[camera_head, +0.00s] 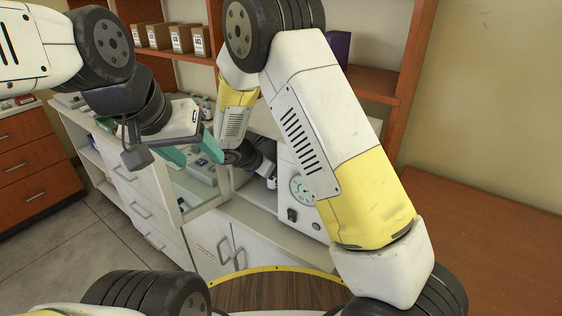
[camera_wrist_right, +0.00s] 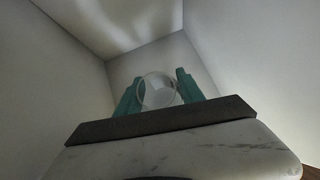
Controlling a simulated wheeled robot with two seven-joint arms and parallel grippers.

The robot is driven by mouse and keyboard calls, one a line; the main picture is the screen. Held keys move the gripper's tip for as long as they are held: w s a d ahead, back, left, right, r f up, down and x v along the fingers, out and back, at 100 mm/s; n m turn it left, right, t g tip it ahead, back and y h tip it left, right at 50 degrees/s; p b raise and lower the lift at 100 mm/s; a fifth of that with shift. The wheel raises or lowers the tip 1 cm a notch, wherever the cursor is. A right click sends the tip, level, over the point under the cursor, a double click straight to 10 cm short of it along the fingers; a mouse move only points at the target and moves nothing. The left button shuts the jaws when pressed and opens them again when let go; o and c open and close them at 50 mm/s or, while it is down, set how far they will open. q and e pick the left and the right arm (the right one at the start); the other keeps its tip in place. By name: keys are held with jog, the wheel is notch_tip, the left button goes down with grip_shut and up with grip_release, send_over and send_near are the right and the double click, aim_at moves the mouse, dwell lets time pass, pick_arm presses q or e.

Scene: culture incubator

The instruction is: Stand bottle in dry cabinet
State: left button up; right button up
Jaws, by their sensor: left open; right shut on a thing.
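The dry cabinet (camera_head: 297,165) is a pale box with a round dial on its front, standing on the white counter. A clear-paned door (camera_head: 206,208) stands open at its left. My right arm reaches into the cabinet opening, and its fingers are hidden in the head view. In the right wrist view my right gripper (camera_wrist_right: 159,88) has teal fingers shut on the bottle (camera_wrist_right: 158,93), seen as a clear, round end between them. Pale cabinet walls surround it. I cannot tell whether the bottle touches the floor. My left gripper (camera_head: 194,154) is open and empty, left of the cabinet.
Small labelled boxes (camera_head: 181,38) stand on the wooden shelf above. Various labware lies on the counter left of the cabinet. White cupboards (camera_head: 214,244) are below. A round wooden top with a yellow rim (camera_head: 285,269) is at the front. The brown surface (camera_head: 480,245) at right is bare.

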jog(key=shift+s+a+f, duration=0.15)
jog(key=shift+a+f, duration=0.1)
jog(key=shift+d+f, duration=0.1)
jog(key=shift+d, duration=0.05)
jog(key=o, duration=1.5)
jog(key=shift+c, duration=0.2)
